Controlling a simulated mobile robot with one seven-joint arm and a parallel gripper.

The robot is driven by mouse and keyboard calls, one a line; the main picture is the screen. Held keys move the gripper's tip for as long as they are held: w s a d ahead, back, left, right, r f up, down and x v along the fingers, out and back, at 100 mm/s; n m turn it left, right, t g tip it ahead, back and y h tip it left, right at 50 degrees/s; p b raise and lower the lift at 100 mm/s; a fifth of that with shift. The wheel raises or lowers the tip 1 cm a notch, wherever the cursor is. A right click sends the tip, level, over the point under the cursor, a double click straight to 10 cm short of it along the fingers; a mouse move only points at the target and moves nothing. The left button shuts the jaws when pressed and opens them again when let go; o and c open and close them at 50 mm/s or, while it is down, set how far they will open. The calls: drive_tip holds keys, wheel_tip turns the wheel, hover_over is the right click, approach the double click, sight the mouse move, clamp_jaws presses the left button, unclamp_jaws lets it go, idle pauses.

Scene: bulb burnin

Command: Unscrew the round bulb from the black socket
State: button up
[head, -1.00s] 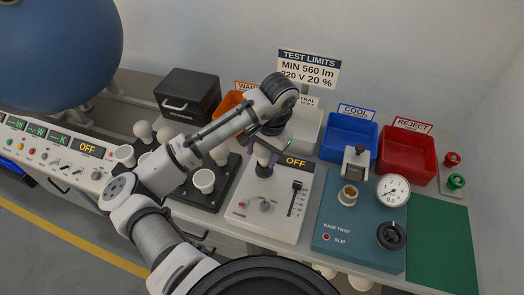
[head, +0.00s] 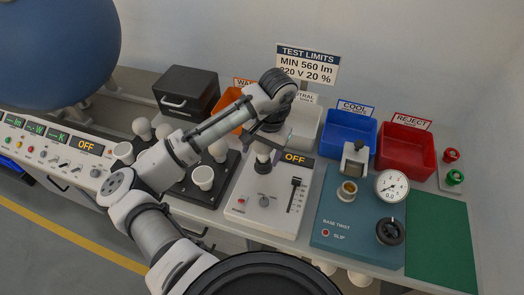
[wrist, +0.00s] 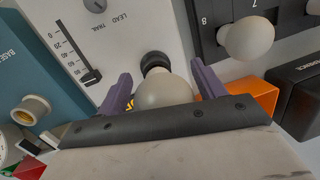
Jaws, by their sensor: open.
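The round white bulb (wrist: 165,92) stands at the black socket (wrist: 154,61) on the white test panel, in the wrist view. My gripper (wrist: 163,87) is open, with one purple finger on each side of the bulb. A gap shows between the bulb and each finger. In the head view my gripper (head: 269,143) is over the black socket (head: 262,167), and mostly hides the bulb.
A black rack (head: 218,190) with several white bulbs stands left of the panel (head: 262,215). A teal base-twist unit (head: 345,250) with a gauge (head: 392,187) is to the right. Blue (head: 348,137) and red (head: 405,152) bins stand behind it.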

drive_tip(key=m, duration=0.1)
drive_tip(key=m+b, duration=0.1)
drive_tip(key=m, duration=0.1)
drive_tip(key=m+t, duration=0.1)
drive_tip(key=m, duration=0.1)
drive_tip(key=shift+w+a+f+b, duration=0.1)
drive_tip(key=shift+w+f+b, duration=0.05)
drive_tip(key=shift+w+b, duration=0.15)
drive_tip(key=m+b, duration=0.1)
drive_tip(key=m, duration=0.2)
drive_tip(key=m+b, duration=0.1)
drive_tip(key=m, duration=0.2)
drive_tip(key=shift+w+t+h, duration=0.2)
drive_tip(key=shift+t+h, duration=0.1)
drive_tip(key=shift+t, duration=0.1)
drive_tip(key=m, duration=0.2)
drive_tip(key=m+b, duration=0.1)
drive_tip(key=m, duration=0.1)
drive_tip(key=m+h+b, duration=0.1)
drive_tip(key=m, duration=0.1)
drive_tip(key=shift+w+a+t, duration=0.15)
drive_tip(key=shift+w+t, duration=0.1)
drive_tip(key=shift+t, duration=0.05)
drive_tip(key=m+b, duration=0.1)
drive_tip(key=m, duration=0.4)
drive_tip(key=shift+w+h, duration=0.2)
drive_tip(key=shift+h, duration=0.2)
